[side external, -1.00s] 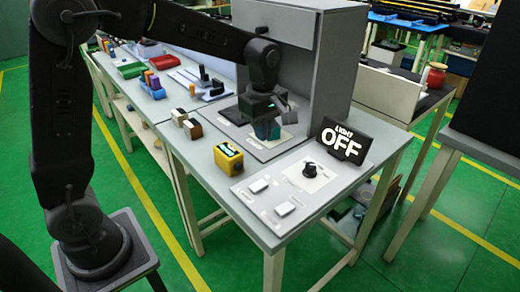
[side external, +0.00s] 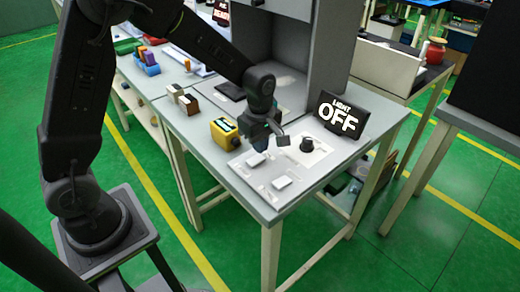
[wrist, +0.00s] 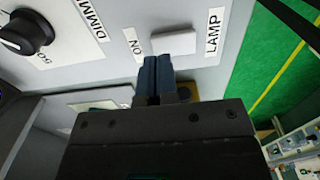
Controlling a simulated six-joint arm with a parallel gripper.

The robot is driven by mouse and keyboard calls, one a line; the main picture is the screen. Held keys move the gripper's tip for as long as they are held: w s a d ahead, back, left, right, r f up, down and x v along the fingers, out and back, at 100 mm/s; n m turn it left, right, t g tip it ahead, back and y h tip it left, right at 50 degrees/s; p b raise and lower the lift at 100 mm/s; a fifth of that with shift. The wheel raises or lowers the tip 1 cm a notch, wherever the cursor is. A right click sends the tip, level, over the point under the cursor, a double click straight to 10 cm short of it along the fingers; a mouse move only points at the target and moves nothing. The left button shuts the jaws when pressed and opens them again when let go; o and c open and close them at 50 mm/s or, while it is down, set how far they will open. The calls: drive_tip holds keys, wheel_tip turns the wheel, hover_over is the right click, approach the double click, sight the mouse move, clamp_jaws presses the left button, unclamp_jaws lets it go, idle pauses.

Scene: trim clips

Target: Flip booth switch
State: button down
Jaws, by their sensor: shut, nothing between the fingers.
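A pale control panel (side external: 262,190) lies on the front of the table. It carries two white switches, one nearer the gripper (side external: 256,160) and one at the front (side external: 282,183), and a black knob (side external: 307,145). A black sign (side external: 341,116) behind it reads "LIGHT OFF". My gripper (side external: 270,148) is over the panel's back left part. In the wrist view its blue fingers (wrist: 157,64) are together and empty, just below a white switch (wrist: 173,42) in the picture, between the labels "ON" and "LAMP". I cannot tell whether they touch the panel.
A yellow box (side external: 224,133) with a dark display stands left of the panel. A grey booth (side external: 305,60) rises behind. Small brown and white blocks (side external: 183,99) sit at the table's left. The dimmer knob (wrist: 25,33) is clear of the fingers.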

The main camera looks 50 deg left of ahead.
sight(256, 159)
drive_tip(key=shift+f, duration=1.15)
drive_tip(key=shift+f, duration=0.2)
drive_tip(key=shift+s+r, duration=0.35)
drive_tip(key=shift+s, duration=0.35)
wheel_tip(256, 159, up, 14)
